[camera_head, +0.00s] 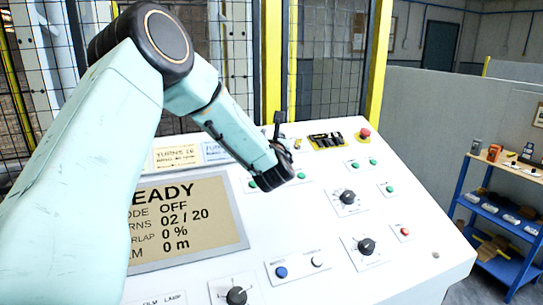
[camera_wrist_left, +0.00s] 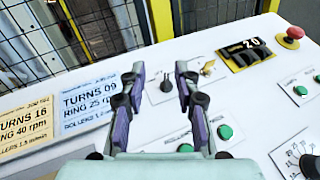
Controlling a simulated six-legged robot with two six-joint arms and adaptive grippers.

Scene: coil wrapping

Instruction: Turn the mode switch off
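A small black switch (camera_wrist_left: 166,83) sits on a light plate on the white sloping panel, in the left wrist view. Its label is too small to read, so I cannot tell for sure that it is the mode switch. My left gripper (camera_wrist_left: 160,76) is open, with its purple and black fingers on either side of this switch in the picture. I cannot tell whether they touch it. In the head view my left arm reaches over the panel and hides this part. The display (camera_head: 190,222) reads READY and a mode line ending in OFF. My right gripper is not in view.
A yellow key-like switch (camera_wrist_left: 208,68), a black counter (camera_wrist_left: 246,54) and a red emergency button (camera_wrist_left: 291,38) lie right of the fingers. Green buttons (camera_wrist_left: 225,131) are nearer. A mesh fence (camera_head: 330,50) stands behind.

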